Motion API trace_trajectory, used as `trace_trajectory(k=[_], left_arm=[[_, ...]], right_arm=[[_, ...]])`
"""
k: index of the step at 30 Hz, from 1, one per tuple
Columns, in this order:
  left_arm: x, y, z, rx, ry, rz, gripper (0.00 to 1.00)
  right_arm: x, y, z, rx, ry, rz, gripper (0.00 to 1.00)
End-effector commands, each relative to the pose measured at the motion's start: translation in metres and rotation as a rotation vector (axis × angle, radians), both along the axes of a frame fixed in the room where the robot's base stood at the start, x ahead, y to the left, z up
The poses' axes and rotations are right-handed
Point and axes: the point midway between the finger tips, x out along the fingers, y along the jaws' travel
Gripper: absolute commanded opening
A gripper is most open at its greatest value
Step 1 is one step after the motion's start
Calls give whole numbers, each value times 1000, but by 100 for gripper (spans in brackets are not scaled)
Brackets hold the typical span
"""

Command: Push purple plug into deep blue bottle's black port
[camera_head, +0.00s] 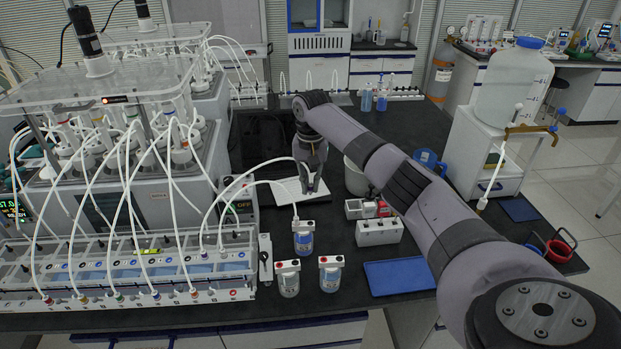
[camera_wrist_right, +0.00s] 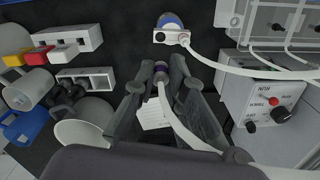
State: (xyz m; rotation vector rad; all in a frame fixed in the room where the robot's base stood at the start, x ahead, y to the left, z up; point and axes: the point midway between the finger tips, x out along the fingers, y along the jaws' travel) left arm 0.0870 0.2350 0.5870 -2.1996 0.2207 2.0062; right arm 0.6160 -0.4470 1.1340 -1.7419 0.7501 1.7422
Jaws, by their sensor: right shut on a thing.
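The purple plug (camera_wrist_right: 160,69) shows between the fingertips of my right gripper (camera_wrist_right: 158,75) in the wrist view, with a white tube trailing from it. My right gripper (camera_head: 311,188) is shut on this plug, above the counter and behind the bottles in the head view. The plug is too small to make out there. The deep blue bottle (camera_head: 303,243) stands upright on the counter, apart from the gripper. The wrist view shows it (camera_wrist_right: 169,20) past the fingertips, its white cap (camera_wrist_right: 166,37) with a dark port and one white tube attached. My left gripper is not in view.
Two other capped bottles (camera_head: 287,279) (camera_head: 331,274) stand close in front. A long rack (camera_head: 120,285) with looping white tubes is at left. A white block (camera_head: 379,232) and a blue tray (camera_head: 399,276) lie to the right. White paper (camera_head: 290,192) lies below the gripper.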

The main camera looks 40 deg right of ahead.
Motion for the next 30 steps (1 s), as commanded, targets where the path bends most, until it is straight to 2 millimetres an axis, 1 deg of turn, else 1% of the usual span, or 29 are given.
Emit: trace_trajectory(k=[30], left_arm=[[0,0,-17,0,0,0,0]], right_arm=[[0,0,-62,1,0,-1,0]])
